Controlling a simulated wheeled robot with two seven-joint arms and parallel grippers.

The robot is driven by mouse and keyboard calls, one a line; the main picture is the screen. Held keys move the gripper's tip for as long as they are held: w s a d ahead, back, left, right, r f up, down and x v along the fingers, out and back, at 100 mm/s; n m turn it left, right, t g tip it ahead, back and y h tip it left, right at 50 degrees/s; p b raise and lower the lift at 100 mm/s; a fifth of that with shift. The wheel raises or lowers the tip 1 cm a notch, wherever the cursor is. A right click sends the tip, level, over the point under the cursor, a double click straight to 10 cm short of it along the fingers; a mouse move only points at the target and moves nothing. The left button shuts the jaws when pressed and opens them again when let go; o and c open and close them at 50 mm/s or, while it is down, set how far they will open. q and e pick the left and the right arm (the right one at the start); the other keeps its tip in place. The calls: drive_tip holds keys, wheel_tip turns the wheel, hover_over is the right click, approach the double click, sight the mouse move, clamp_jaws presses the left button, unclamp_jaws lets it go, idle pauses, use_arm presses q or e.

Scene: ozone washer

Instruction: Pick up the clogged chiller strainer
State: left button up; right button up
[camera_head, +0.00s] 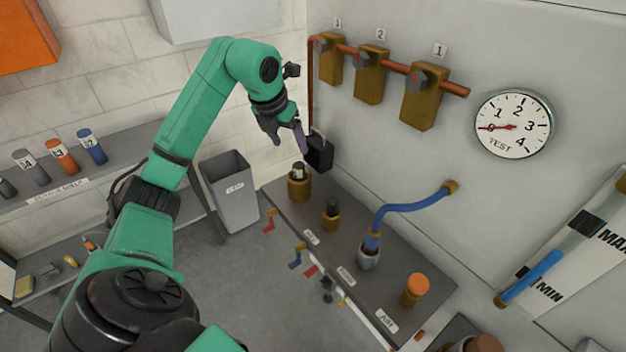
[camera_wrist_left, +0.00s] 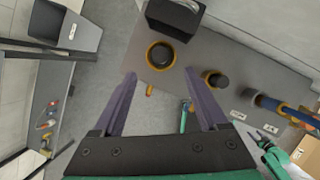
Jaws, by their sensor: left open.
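No part is labelled as the clogged strainer, so I cannot tell for sure which it is. A dark cylinder with a pale band (camera_head: 299,171) stands upright in a brass cup at the bench's far end. It also shows as a dark round top (camera_wrist_left: 160,54) inside a brass ring in the left wrist view. A smaller dark plug (camera_head: 332,209) sits in a second brass cup; it also shows in the wrist view (camera_wrist_left: 217,80). My left gripper (camera_head: 291,143) is open and empty, above and apart from the first cup. In its wrist view the purple fingers (camera_wrist_left: 163,88) are widely spread.
A black padlock-like block (camera_head: 319,152) hangs close beside the gripper. Blue hose (camera_head: 412,207) and an orange-capped fitting (camera_head: 415,288) are farther along the grey bench (camera_head: 385,250). Coloured levers line its front edge. A grey bin (camera_head: 232,190) stands left; brass valves (camera_head: 371,75) are above.

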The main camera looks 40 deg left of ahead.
use_arm(q)
hover_over(298, 165)
drive_tip(key=s, duration=0.3)
drive_tip(key=f, duration=0.4)
drive_tip(key=shift+w+a+f+p, duration=0.1)
drive_tip(key=shift+w+f+p, duration=0.1)
drive_tip(key=shift+p, duration=0.1)
drive_tip(key=x, duration=0.2)
drive_tip(key=p+x, duration=0.1)
drive_tip(key=x, duration=0.3)
drive_tip(key=shift+w+d+f+p, duration=0.25)
drive_tip(key=shift+d+f+p, duration=0.05)
drive_tip(key=shift+d+p, duration=0.05)
drive_tip(key=shift+w+f, duration=0.1)
drive_tip(key=shift+f, duration=0.15)
drive_tip(key=c, duration=1.2)
clamp_jaws()
use_arm(e)
drive_tip(key=shift+s+a+r, duration=0.1)
drive_tip(key=shift+s+r, duration=0.05)
drive_tip(key=shift+r, duration=0.45)
drive_tip(key=shift+s+a+r, duration=0.1)
drive_tip(key=shift+r, duration=0.45)
use_arm(q)
drive_tip(key=shift+r, duration=0.1)
use_arm(e)
drive_tip(key=shift+a, duration=0.1)
